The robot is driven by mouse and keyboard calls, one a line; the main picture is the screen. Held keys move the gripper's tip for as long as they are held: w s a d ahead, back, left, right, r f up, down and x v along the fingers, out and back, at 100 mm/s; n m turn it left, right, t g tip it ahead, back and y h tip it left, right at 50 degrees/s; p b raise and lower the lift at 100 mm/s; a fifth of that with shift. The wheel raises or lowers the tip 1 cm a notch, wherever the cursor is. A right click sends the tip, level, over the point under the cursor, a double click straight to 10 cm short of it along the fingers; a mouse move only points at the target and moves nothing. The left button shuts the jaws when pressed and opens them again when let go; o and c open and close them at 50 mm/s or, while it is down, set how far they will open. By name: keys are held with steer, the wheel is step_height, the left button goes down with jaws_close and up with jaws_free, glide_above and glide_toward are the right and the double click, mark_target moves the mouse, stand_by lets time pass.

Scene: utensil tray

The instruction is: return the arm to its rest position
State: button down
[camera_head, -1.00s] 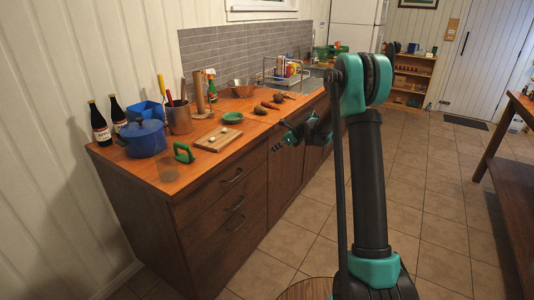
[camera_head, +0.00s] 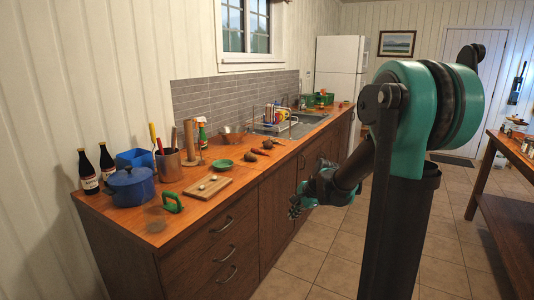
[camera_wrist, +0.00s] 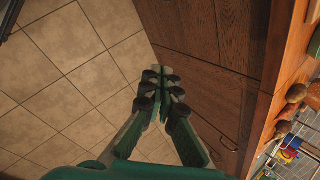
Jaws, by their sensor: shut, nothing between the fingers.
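My gripper (camera_head: 297,207) hangs in front of the wooden counter's drawers and doors, off to the right of the worktop. Its fingers look together and hold nothing. In the wrist view the fingertips (camera_wrist: 165,78) meet, with the tiled floor to the left and the cabinet front to the right. My arm shows large on the right in the head view, bent at a big green joint, with the forearm reaching down and left to the gripper. The gripper looks apart from the cabinet, though the exact gap is hard to tell.
The counter (camera_head: 150,222) carries a blue pot (camera_head: 130,187), two bottles, a utensil holder (camera_head: 168,165), a cutting board (camera_head: 208,187) and a dish rack. A wooden table (camera_head: 505,185) stands at the right. Tiled floor (camera_head: 325,235) lies open between them.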

steer(key=s+d+f+n+h, duration=0.1)
steer(key=s+d+f+n, duration=0.1)
steer(key=s, duration=0.6)
steer(key=s+d+f+n+h, duration=0.1)
steer(key=s+d+f+n, duration=0.1)
steer(key=s+d+n, duration=0.2)
steer(key=s+d+f+n+h, duration=0.2)
steer(key=s+n, duration=0.4)
steer(key=s, duration=0.7)
steer(key=shift+d+f+n, duration=0.35)
steer(key=shift+d+n, duration=0.05)
steer(key=shift+d, duration=0.15)
